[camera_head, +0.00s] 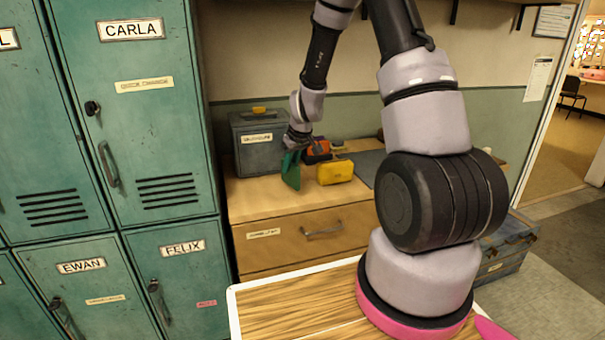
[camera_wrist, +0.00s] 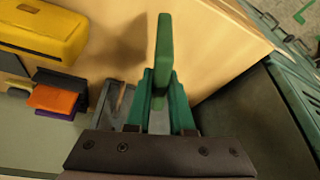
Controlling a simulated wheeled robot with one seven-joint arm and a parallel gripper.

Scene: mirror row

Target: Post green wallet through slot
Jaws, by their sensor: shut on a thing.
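The green wallet (camera_head: 291,170) hangs from my gripper (camera_head: 293,148) over the left part of the wooden cabinet top. In the wrist view the green wallet (camera_wrist: 165,50) stands edge-on, with my gripper (camera_wrist: 160,103) shut on its near end. Whether its lower edge touches the cabinet top is hard to tell. A dark grey metal box (camera_head: 258,150) with a pale label stands just left of and behind the wallet. A small yellow piece (camera_head: 259,109) is on its top. I cannot make out a slot clearly.
A yellow wallet (camera_head: 336,172) lies right of my gripper, also in the wrist view (camera_wrist: 40,30). An orange wallet (camera_wrist: 55,100) and a purple one (camera_wrist: 55,113) lie nearby. Teal lockers (camera_head: 130,120) stand at left. The wooden cabinet top (camera_head: 245,200) is bare at front left.

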